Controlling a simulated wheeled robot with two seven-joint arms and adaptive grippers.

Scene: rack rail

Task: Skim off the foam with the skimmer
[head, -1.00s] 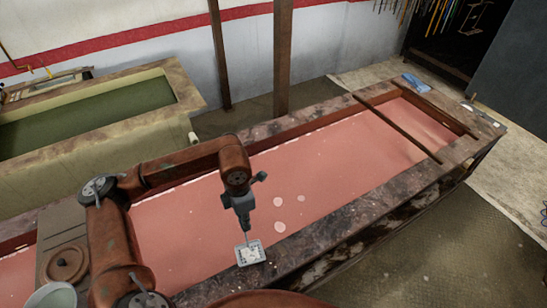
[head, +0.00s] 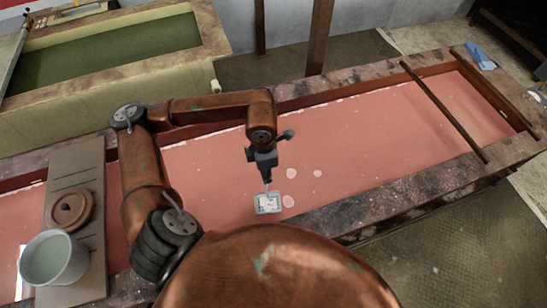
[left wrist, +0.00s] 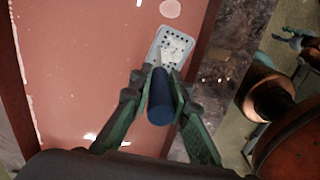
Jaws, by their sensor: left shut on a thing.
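My left gripper (head: 266,178) is shut on the skimmer's dark blue handle (left wrist: 160,97). The skimmer's pale, perforated square plate (head: 267,203) hangs below the gripper over the pink liquid of the long vat. It also shows in the left wrist view (left wrist: 163,60), with a whitish patch on it. Pale round foam patches lie on the liquid: one (head: 288,201) just right of the plate, another (head: 291,173) and a small one (head: 317,172) farther back. I cannot tell whether the plate touches the liquid. My right gripper does not clearly show.
A pale bucket (head: 54,258) and a round brown lid (head: 71,210) stand on a board (head: 92,180) across the vat's left part. A wooden bar (head: 445,110) crosses the right part. A blue cloth (head: 480,56) lies on the far rim. The liquid right of the foam is open.

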